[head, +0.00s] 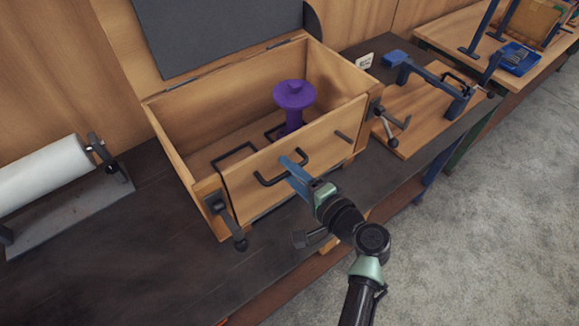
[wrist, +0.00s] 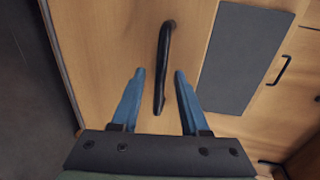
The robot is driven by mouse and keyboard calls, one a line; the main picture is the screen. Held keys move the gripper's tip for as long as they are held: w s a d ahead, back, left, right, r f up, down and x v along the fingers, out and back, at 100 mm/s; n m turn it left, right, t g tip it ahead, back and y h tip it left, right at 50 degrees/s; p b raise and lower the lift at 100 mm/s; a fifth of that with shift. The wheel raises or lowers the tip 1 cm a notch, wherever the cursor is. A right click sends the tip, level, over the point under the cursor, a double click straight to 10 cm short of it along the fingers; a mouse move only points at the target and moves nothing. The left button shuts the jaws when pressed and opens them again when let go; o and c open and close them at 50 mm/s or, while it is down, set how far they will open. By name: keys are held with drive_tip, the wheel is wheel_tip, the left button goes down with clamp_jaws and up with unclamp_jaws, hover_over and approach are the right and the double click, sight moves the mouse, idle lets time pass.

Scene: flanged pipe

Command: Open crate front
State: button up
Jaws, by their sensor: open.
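The wooden crate (head: 175,150) stands on the dark bench with its top open. Its front panel (head: 325,150) is upright and carries a black bar handle (head: 268,182). My gripper (head: 292,162) is at this handle, with blue fingers open. In the wrist view the handle (wrist: 163,65) runs between the two spread fingertips (wrist: 158,72), and a gap shows on both sides. A dark latch (head: 226,212) hangs at the front's left corner. Another latch (head: 390,128) is at the right corner. I cannot tell whether either is fastened.
A purple flanged pipe (head: 294,97) stands inside the crate. The dark lid (head: 225,35) is raised behind. A white roll (head: 42,172) lies at left, and a wooden board with a clamp (head: 440,90) is at right. Bare bench (head: 150,255) lies at front left.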

drive_tip(key=shift+w+a, duration=0.2)
drive_tip(key=shift+w, duration=0.05)
clamp_jaws()
idle(1.4)
